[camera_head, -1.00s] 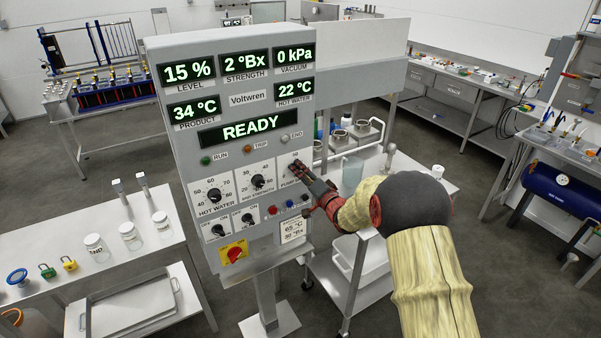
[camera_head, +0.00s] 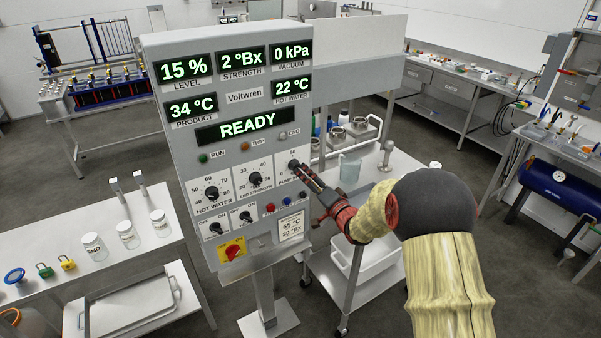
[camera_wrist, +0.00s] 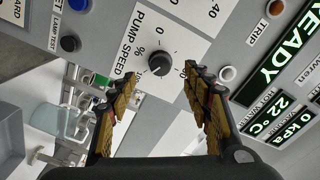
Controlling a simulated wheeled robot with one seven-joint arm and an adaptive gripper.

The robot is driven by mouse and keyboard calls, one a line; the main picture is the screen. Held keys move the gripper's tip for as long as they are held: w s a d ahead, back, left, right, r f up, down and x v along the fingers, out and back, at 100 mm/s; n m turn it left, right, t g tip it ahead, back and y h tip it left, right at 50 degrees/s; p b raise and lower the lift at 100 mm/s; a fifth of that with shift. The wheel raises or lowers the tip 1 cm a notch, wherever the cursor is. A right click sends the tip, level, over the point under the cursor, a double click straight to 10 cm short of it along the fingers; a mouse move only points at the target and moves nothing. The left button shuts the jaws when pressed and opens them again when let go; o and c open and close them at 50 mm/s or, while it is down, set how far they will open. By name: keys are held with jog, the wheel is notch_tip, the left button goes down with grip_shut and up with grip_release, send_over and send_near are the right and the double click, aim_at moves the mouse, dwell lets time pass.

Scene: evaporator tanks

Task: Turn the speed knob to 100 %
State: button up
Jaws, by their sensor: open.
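The pump speed knob (camera_wrist: 160,65) is a round dark knob on a white dial plate marked "PUMP SPEED %" on the grey control panel (camera_head: 185,130). In the head view it sits at the panel's right side (camera_head: 293,166), partly covered by my gripper. My gripper (camera_wrist: 158,80) is open. In the wrist view its fingertips lie on either side of the knob with gaps; I see no contact. In the head view the gripper (camera_head: 301,173) reaches the knob from the lower right. The knob's exact setting is too small to read.
The hot water knob (camera_head: 212,194) and the strength knob (camera_head: 255,180) sit left of it. Small buttons (camera_head: 285,208) and a red switch on yellow (camera_head: 233,250) are below. A cart (camera_head: 385,190) with a jug stands right of the panel.

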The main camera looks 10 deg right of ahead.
jog(key=v, duration=0.5)
jog(key=shift+s+d, duration=0.1)
jog(key=shift+s, duration=0.25)
